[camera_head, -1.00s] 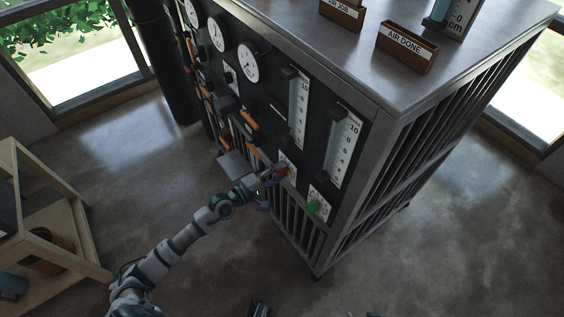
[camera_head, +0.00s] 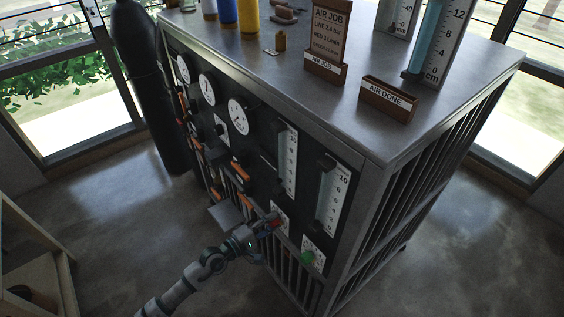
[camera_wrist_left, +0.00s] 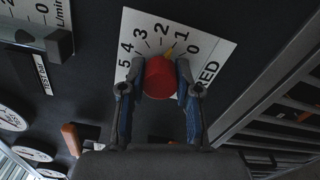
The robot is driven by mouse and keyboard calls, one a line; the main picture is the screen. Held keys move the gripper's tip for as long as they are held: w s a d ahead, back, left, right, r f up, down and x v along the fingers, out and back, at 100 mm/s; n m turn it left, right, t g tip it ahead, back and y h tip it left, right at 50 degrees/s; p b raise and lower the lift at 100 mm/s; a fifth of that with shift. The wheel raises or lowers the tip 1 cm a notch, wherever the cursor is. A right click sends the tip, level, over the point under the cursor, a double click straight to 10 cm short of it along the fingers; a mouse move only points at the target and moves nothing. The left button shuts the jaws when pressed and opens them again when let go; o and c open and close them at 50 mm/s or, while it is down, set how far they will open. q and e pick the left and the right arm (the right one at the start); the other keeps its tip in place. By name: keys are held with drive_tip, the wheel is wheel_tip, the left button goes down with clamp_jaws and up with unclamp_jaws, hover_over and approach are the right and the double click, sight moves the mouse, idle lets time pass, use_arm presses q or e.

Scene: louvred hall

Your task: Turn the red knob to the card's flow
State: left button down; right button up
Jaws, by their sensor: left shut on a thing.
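The red knob (camera_head: 274,221) is low on the dark panel front, with my left gripper (camera_head: 270,224) at it. In the left wrist view the red knob (camera_wrist_left: 158,79) sits between the two fingers of my left gripper (camera_wrist_left: 157,82), which is shut on it. Its yellow pointer (camera_wrist_left: 169,53) lies between 1 and 2, nearer 1, on a white dial plate (camera_wrist_left: 205,52) marked 0 to 5 and RED. The AIR JOB card (camera_head: 329,31) stands upright on the cabinet top; its red line appears to read 3 L/min. My right gripper is out of view.
A green knob (camera_head: 307,257) is right of the red one. Two flow tubes (camera_head: 287,163) (camera_head: 331,202) are above them. Several gauges (camera_head: 238,117) and orange handles line the panel's left. An AIR DONE holder (camera_head: 388,99) stands on top. The floor to the right is clear.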

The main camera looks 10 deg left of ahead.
sight(271, 226)
use_arm(q)
drive_tip(key=shift+s+f, duration=0.1)
drive_tip(key=shift+f, duration=0.25)
